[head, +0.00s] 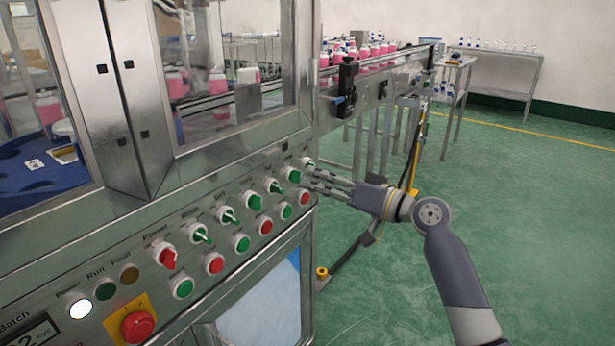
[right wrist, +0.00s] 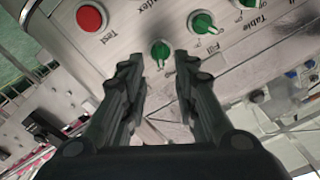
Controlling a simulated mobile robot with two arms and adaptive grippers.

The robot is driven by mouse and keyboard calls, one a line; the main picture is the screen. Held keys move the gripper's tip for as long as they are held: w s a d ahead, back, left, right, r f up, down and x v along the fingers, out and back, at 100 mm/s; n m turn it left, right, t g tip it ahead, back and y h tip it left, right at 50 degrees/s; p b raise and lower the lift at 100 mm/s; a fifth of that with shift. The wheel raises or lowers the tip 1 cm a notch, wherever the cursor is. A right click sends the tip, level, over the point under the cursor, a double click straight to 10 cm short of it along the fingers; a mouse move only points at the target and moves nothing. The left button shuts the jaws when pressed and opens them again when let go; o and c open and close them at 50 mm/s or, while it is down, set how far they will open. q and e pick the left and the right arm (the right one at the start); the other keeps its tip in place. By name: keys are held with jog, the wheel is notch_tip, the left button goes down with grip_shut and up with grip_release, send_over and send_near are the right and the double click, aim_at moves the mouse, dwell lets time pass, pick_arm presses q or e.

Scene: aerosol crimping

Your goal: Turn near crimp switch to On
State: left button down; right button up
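A green rotary switch (head: 308,163) is at the far right end of the top switch row on the machine's slanted panel. My right gripper (head: 314,180) is right at this end of the panel. In the right wrist view, its two fingers (right wrist: 158,68) are apart, and a green switch (right wrist: 160,50) shows in the gap just beyond the fingertips. I cannot tell whether they touch it. I cannot read a crimp label on any switch. My left gripper is not in view.
More green switches (head: 229,216) and a red one (head: 167,257) line the panel. Green and red push buttons sit below, including a red button (right wrist: 91,17) near my right gripper. A red emergency stop (head: 137,326) is at lower left. A conveyor (head: 375,66) with pink bottles runs behind. Green floor is open at right.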

jog(key=v, duration=0.7)
jog(key=shift+s+d, duration=0.25)
jog(key=shift+d, duration=0.05)
jog(key=shift+f, duration=0.1)
